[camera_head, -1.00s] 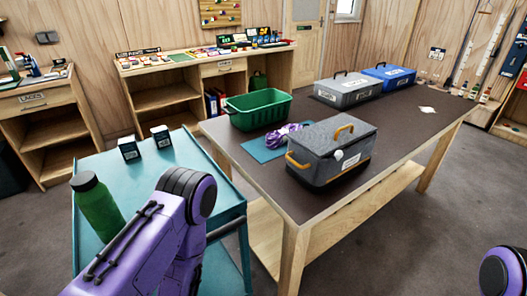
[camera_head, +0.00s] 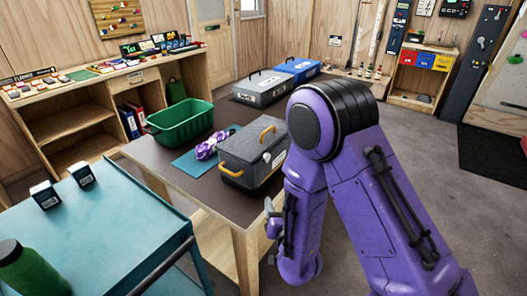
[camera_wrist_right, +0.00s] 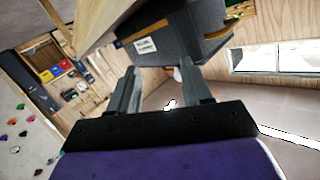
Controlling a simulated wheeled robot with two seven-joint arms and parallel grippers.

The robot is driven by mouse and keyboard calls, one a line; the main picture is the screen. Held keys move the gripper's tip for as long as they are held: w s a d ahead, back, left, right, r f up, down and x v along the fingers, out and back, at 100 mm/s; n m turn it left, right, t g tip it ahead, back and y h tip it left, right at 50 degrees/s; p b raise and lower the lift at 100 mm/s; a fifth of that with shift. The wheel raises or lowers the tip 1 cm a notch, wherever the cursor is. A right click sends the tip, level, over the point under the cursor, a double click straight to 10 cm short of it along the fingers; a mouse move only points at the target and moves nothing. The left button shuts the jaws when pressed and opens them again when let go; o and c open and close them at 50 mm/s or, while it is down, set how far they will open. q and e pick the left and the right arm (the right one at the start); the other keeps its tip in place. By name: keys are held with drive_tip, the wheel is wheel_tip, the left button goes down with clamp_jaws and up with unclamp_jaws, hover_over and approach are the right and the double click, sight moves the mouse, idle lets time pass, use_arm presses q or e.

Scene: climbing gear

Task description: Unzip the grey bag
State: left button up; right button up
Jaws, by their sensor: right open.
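The grey bag (camera_head: 237,148), a boxy case with orange handles, stands upright on the dark-topped table near its front end. My right arm hides its right side in the head view. It also shows in the right wrist view (camera_wrist_right: 190,38), tilted, with a white label and a small white piece at its edge. My right gripper (camera_head: 271,218) is beside the table's near edge, below and in front of the bag, apart from it. In the right wrist view its two fingers (camera_wrist_right: 162,88) are spread with nothing between them. My left gripper is out of view.
A green basket (camera_head: 180,122) and purple rope (camera_head: 208,147) on a blue mat lie left of the bag. Grey (camera_head: 262,87) and blue (camera_head: 298,68) cases stand behind. A teal cart (camera_head: 120,215) with a green bottle (camera_head: 30,270) is at the left.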

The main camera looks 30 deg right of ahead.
drive_tip(key=t+h, duration=0.1)
drive_tip(key=t, duration=0.1)
approach(268, 159)
drive_tip(key=shift+m, duration=0.3)
drive_tip(key=p+x, duration=0.3)
drive_tip(key=x, duration=0.5)
drive_tip(key=shift+r, duration=0.1)
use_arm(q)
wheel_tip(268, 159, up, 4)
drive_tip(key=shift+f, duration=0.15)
use_arm(e)
drive_tip(key=shift+w+d, duration=0.1)
drive_tip(key=shift+w, duration=0.25)
clamp_jaws()
